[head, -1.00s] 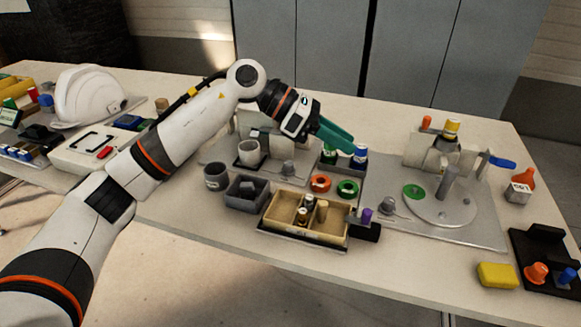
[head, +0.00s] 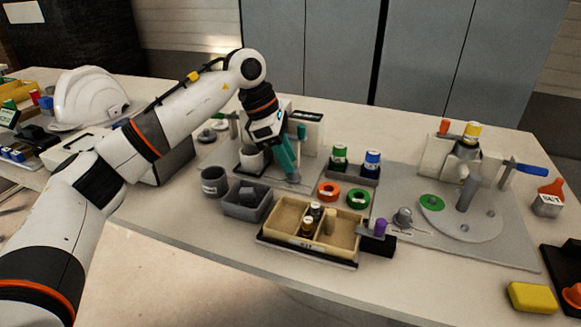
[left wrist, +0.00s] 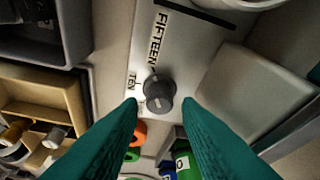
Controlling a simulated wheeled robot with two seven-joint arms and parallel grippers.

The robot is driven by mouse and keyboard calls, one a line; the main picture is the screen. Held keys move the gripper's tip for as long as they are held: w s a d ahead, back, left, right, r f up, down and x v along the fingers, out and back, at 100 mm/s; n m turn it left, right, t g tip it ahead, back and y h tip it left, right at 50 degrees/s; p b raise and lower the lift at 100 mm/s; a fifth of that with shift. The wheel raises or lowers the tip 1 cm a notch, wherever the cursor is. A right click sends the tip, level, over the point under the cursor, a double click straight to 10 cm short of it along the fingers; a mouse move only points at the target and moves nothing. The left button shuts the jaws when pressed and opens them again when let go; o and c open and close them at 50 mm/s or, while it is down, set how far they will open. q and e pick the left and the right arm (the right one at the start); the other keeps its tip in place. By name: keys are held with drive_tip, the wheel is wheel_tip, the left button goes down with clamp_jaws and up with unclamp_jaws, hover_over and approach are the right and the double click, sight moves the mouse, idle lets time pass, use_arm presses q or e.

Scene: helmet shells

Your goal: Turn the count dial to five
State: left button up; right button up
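The count dial (left wrist: 159,94) is a small dark grey knob on a light grey plate, with the words FIFTEEN and TEN printed around it in the left wrist view. A further label by the dial is partly hidden by a finger, and I cannot tell the dial's setting. My left gripper (left wrist: 160,104) is open, with one teal fingertip on each side of the dial and a gap to each. In the head view my left gripper (head: 291,178) points down at the plate and hides most of the dial. My right gripper is not in view.
A grey bin (head: 246,203) and a beige divided tray (head: 287,212) stand in front of the dial. An orange ring (head: 329,190), a green ring (head: 358,198) and green and blue bottles (head: 371,163) stand to its right. Another grey knob (head: 402,217) sits farther right.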

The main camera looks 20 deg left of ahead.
sight(293, 174)
use_arm(q)
drive_tip(key=shift+x, duration=1.15)
clamp_jaws()
